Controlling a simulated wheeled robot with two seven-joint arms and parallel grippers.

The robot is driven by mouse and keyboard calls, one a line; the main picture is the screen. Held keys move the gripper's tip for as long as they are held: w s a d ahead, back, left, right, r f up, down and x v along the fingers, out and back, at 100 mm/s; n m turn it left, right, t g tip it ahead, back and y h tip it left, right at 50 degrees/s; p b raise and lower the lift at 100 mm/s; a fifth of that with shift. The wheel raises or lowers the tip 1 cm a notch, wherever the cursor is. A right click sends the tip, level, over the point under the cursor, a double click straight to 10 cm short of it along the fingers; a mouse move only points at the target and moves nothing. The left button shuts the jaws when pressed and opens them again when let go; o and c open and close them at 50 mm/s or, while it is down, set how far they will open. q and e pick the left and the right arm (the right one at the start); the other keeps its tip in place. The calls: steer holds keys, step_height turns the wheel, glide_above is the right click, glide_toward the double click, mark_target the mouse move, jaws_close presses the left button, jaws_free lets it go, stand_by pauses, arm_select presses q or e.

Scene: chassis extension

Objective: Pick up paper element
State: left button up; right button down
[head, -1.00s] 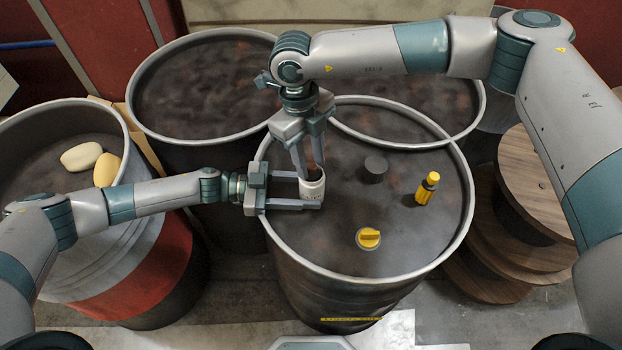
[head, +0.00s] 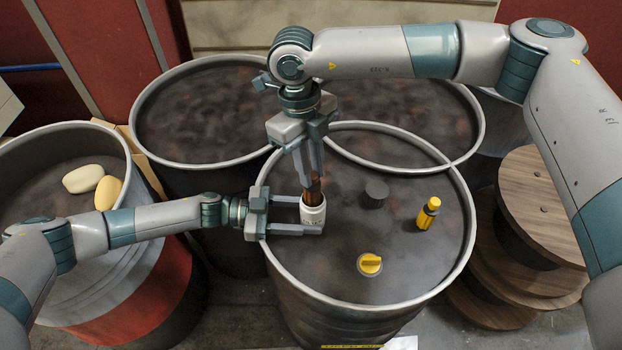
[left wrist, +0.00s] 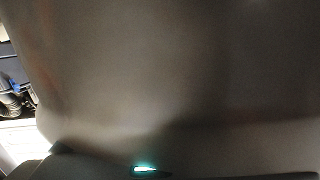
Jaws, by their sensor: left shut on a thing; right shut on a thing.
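The brown paper element (head: 315,188) stands upright in the head view, with its lower end at or inside the mouth of a white cup-like housing (head: 313,214). I cannot tell whether that end is clear of the rim. My right gripper (head: 315,177) points down from above and is shut on the element's upper part. My left gripper (head: 320,216) comes in level from the left and is shut on the white housing, its fingers on either side, over the front drum. The left wrist view shows only a blurred dark surface close up, with neither the element nor the housing recognisable.
On the front drum (head: 330,285) are a dark cylinder (head: 376,194), a yellow-capped bottle (head: 428,214) and a yellow knob (head: 369,264). The left drum (head: 75,215) holds two rounded pale and yellow objects (head: 95,185). Wooden spools (head: 545,205) stand at right.

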steer(key=shift+r, duration=2.2)
arm_select(q)
steer(key=o, duration=0.9)
steer(key=shift+c, duration=0.2)
steer(key=shift+a, duration=0.15)
steer(key=a, duration=0.7)
steer(key=a+r, duration=0.1)
steer(key=a, duration=0.3)
steer(key=shift+a+r, duration=0.1)
steer(key=shift+a, duration=0.25)
steer(key=shift+s, duration=0.1)
arm_select(e)
steer(key=shift+s+f, duration=0.1)
